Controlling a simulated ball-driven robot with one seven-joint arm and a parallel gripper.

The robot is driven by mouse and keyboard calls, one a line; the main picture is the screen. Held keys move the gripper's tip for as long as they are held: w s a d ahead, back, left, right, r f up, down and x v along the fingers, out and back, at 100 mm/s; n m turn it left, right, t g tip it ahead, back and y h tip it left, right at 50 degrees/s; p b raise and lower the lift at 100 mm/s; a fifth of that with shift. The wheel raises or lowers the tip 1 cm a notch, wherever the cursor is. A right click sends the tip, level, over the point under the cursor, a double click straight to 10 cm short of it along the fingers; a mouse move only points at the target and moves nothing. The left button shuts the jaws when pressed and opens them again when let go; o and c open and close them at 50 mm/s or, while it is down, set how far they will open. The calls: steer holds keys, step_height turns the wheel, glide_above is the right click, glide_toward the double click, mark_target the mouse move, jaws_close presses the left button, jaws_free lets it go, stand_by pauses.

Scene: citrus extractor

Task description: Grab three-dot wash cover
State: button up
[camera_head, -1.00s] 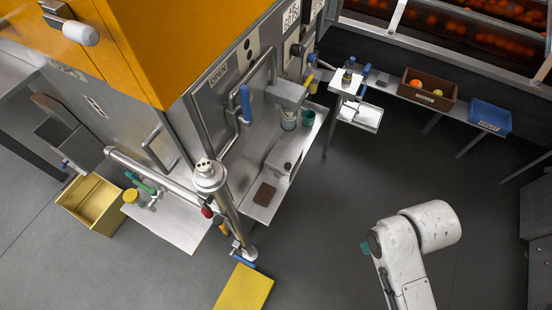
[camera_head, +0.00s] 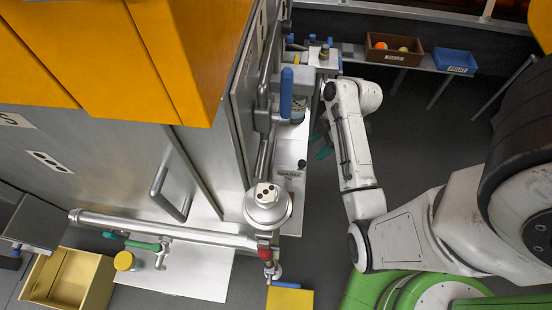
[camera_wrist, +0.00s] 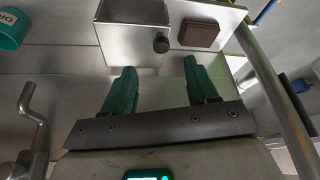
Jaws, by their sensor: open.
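A round steel cap (camera_head: 267,204) with a pale dotted label on top sits at the junction of the steel pipes in the head view. Its dots are small, and I cannot be sure it is the three-dot wash cover. A plate with three dark dots (camera_head: 48,162) is on the machine's steel wall. My gripper (camera_wrist: 160,66) is open and empty, its two green fingers apart. It also shows in the head view (camera_head: 321,142), partly behind my arm, beside the steel shelf and up and right of the cap. The cap does not show in the wrist view.
In the wrist view a steel box (camera_wrist: 118,42), a dark knob (camera_wrist: 161,43), a brown block (camera_wrist: 200,34) and a teal cup (camera_wrist: 12,30) lie ahead. A steel pipe (camera_wrist: 268,78) runs along the right. A yellow bin (camera_head: 45,292) stands lower left.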

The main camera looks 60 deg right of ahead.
mark_target(304, 162)
steer(key=x, duration=0.9)
steer(key=shift+f+b, duration=0.25)
steer(key=shift+b, duration=0.05)
jaws_close()
stand_by(0.6)
